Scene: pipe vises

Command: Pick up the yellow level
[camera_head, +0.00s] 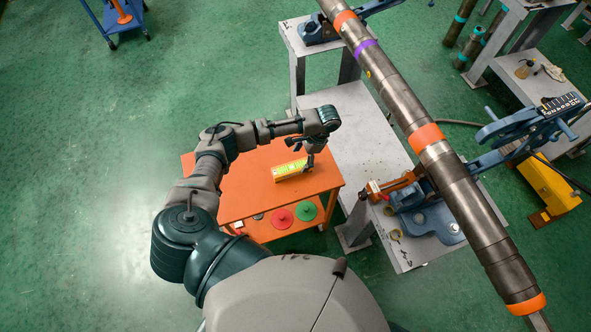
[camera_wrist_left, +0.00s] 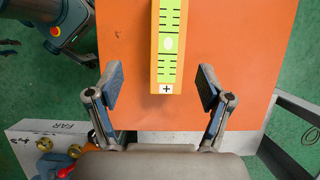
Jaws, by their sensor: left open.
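The yellow level (camera_head: 292,170) lies on the top of the orange cart (camera_head: 245,180), near its right side. My left gripper (camera_head: 309,158) is over the right end of the level in the head view. My left gripper (camera_wrist_left: 160,90) is open, with one finger on each side of the level's near end and a gap on both sides. The right gripper is not in view.
A grey metal table (camera_head: 355,130) stands right of the cart. A long pipe (camera_head: 430,140) with orange and purple bands runs above it through blue vises. Red and green discs (camera_head: 306,211) lie on the cart's lower shelf. Green floor is free to the left.

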